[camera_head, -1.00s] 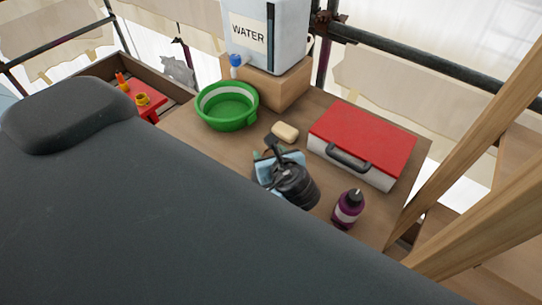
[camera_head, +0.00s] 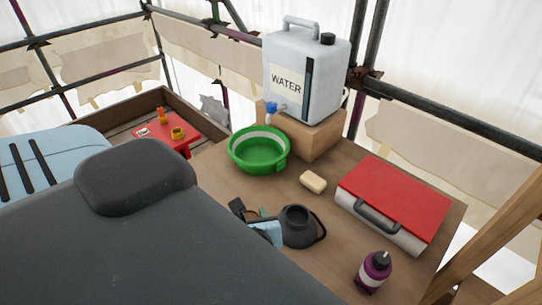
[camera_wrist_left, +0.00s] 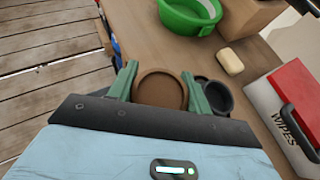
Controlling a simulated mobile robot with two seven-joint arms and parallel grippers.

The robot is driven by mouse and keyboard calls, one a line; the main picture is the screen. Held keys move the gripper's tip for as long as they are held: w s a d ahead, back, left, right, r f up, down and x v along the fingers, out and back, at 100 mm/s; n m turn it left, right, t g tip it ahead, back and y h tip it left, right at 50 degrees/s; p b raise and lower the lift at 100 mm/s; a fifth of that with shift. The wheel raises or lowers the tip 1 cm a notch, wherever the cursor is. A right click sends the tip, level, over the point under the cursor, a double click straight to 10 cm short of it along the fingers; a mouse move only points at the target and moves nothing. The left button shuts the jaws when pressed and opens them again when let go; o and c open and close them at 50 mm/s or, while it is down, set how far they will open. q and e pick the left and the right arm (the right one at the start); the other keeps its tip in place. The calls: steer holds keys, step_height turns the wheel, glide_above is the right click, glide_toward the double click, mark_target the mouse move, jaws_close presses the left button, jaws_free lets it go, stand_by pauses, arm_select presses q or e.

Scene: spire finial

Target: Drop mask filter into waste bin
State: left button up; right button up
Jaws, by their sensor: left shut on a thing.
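My left gripper (camera_head: 262,215) is low over the table, beside a dark mask-like object (camera_head: 299,227) with a round opening and a strap. In the left wrist view, its green fingers (camera_wrist_left: 158,86) are shut on a round thing with a brown face and tan rim, which looks like the mask filter (camera_wrist_left: 160,91). The dark object (camera_wrist_left: 217,98) shows just right of the fingers there. In the head view the filter is hidden by my arm and hand. I see nothing I can clearly identify as the waste bin. My right gripper is not in view.
On the table stand a green basin (camera_head: 259,161), soap (camera_head: 313,182), a red-lidded wipes box (camera_head: 394,196) and a purple bottle (camera_head: 374,271). A water container (camera_head: 305,75) stands on a wooden block (camera_head: 312,138). A red item (camera_head: 160,132) lies in a wooden-sided area at left.

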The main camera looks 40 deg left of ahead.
arm_select(q)
steer(key=shift+s+a+r, duration=0.1)
steer(key=shift+s+a, duration=0.1)
steer(key=shift+s, duration=0.4)
steer(key=shift+s+a, duration=0.2)
steer(key=shift+s, duration=0.35)
